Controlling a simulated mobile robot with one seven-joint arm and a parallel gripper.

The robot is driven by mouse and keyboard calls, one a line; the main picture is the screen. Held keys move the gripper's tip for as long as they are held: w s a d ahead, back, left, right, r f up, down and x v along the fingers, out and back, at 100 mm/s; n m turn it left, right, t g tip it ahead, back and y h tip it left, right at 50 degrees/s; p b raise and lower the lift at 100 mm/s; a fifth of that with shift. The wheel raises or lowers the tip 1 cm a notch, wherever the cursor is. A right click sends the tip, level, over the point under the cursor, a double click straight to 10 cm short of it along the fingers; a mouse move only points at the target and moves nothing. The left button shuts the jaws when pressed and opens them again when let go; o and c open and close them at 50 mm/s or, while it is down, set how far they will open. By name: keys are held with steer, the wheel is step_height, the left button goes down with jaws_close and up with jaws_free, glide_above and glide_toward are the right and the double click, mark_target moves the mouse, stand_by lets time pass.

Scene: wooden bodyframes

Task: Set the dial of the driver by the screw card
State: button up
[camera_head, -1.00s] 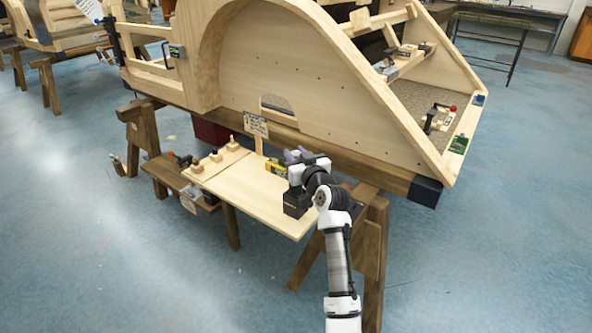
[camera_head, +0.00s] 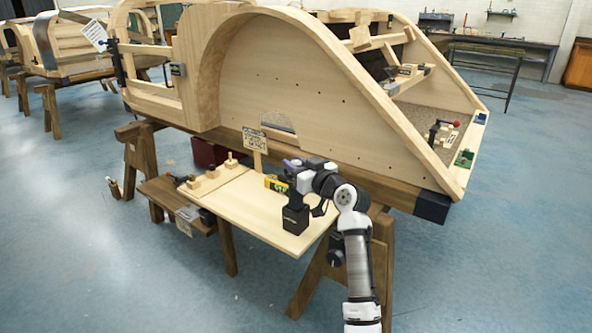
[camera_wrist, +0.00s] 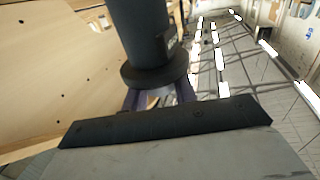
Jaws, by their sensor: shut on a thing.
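The dark driver stands upright at the right part of the pale board; its black block-shaped base (camera_head: 295,218) shows below my gripper (camera_head: 291,166). In the wrist view a dark cylinder with a wide collar, seemingly part of the driver (camera_wrist: 145,40), fills the upper middle. My gripper's purple fingers (camera_wrist: 158,97) lie at either side of it, shut on it. The dial's setting cannot be made out. A small lettered card (camera_head: 255,139), probably the screw card, stands on a post behind the board; its writing is too small to read.
The pale board (camera_head: 250,210) is clear in front. A yellow box (camera_head: 277,183) lies left of my gripper. Wooden blocks (camera_head: 213,178) stand at the board's left. The large wooden bodyframe (camera_head: 290,90) rises close behind, and a trestle leg (camera_head: 312,275) stands below right.

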steer(key=shift+y+b, duration=0.3)
steer(key=shift+b, duration=0.25)
stand_by(0.4)
steer(key=o, duration=1)
steer(key=shift+c, duration=0.2)
steer(key=v, duration=1.4)
steer(key=shift+r, duration=0.2)
steer(key=shift+w, duration=0.15)
